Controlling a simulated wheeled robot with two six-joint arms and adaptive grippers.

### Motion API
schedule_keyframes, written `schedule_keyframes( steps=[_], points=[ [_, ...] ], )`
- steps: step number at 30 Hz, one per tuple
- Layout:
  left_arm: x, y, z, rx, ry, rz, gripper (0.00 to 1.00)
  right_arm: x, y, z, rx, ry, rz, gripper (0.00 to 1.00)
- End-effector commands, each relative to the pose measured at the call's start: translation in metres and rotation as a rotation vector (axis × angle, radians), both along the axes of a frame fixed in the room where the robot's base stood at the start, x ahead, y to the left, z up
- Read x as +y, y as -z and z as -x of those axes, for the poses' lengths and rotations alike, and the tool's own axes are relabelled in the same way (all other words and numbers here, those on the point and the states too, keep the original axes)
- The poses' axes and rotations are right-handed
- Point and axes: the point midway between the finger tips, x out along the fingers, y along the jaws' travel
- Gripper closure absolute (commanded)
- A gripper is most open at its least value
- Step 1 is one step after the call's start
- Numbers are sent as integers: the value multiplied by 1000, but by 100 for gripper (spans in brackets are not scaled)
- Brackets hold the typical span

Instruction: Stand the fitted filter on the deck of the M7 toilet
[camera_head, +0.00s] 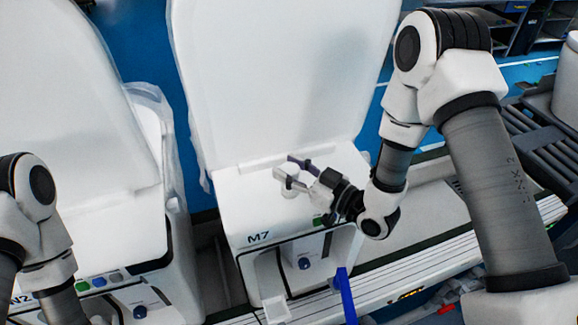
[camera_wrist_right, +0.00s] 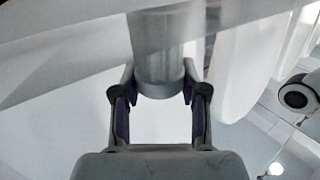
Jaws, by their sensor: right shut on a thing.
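The M7 toilet stands in the middle of the head view, with its lid (camera_head: 280,75) raised. Its flat white deck (camera_head: 238,205) lies in front of the lid, above the "M7" label. My right gripper (camera_head: 292,178) is over the deck, shut on the filter (camera_head: 289,191), a small pale cylinder. In the right wrist view the filter (camera_wrist_right: 158,60) is a grey, translucent-looking cylinder between the two fingers (camera_wrist_right: 160,95). I cannot tell whether its base touches the deck. My left arm shows at the left edge, but its gripper is out of frame.
A second white toilet (camera_head: 85,130) with its lid up stands on the left. A blue strap (camera_head: 346,295) hangs at M7's front right. Rollers (camera_head: 530,130) lie at the far right. The deck left of the gripper is clear.

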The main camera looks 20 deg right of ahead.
Motion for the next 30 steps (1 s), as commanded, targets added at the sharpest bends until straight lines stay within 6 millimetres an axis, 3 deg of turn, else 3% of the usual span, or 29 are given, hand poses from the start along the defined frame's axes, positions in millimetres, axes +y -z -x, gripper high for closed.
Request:
schedule_keyframes(
  steps=[1,2,3,4,17,30],
  points=[
    [0,-1,0,0,0,0,50,0,-1,0,2,0,1,93],
    [0,-1,0,-1,0,0,50,0,0,0,2,0,2,54],
    [0,-1,0,-1,0,0,50,0,0,0,2,0,2,39],
    [0,-1,0,-1,0,0,50,0,0,0,2,0,2,32],
    [0,3,0,-1,0,0,50,-7,1,7,4,4,1,32],
    [0,22,0,-1,0,0,50,-55,-1,74,2,6,-6,32]
  ],
)
